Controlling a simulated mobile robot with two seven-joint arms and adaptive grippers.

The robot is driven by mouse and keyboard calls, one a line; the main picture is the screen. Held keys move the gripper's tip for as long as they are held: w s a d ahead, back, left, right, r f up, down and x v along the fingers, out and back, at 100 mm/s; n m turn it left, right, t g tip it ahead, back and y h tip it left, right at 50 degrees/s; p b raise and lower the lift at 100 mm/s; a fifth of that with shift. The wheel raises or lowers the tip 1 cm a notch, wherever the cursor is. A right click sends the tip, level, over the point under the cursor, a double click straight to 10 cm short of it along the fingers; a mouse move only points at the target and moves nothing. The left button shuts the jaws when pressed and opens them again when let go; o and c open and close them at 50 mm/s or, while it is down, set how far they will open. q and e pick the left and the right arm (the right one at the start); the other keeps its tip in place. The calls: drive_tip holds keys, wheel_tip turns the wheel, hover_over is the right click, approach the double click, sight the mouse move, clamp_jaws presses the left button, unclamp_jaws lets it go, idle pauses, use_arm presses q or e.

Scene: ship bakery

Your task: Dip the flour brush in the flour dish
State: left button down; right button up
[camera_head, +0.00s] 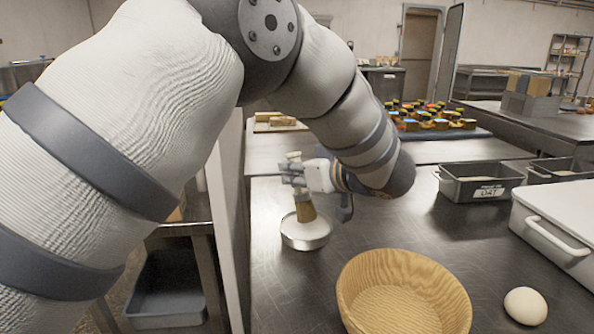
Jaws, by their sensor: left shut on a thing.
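The flour brush (305,209) is upright in my left gripper (297,178), with its tan bristles pointing down and its pale handle top showing above the fingers. My left gripper is shut on the brush. The flour dish (305,241), a round shiny metal dish, stands on the steel counter directly below. The bristle end overlaps the dish's opening in the picture; I cannot tell whether it touches the flour. My right gripper is not in view.
A dark tin labelled OAT (478,184) and a white lidded box (557,227) stand at right. Bare counter lies right of the dish.

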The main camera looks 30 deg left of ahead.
sight(297, 154)
use_arm(q)
drive_tip(key=shift+f, duration=0.75)
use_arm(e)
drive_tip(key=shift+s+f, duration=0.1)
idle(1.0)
use_arm(q)
wheel_tip(297, 154, up, 5)
drive_tip(key=shift+p, duration=0.55)
drive_tip(key=shift+r, duration=1.15)
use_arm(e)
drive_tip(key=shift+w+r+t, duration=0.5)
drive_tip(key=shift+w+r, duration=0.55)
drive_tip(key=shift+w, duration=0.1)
use_arm(q)
drive_tip(key=shift+f, duration=0.15)
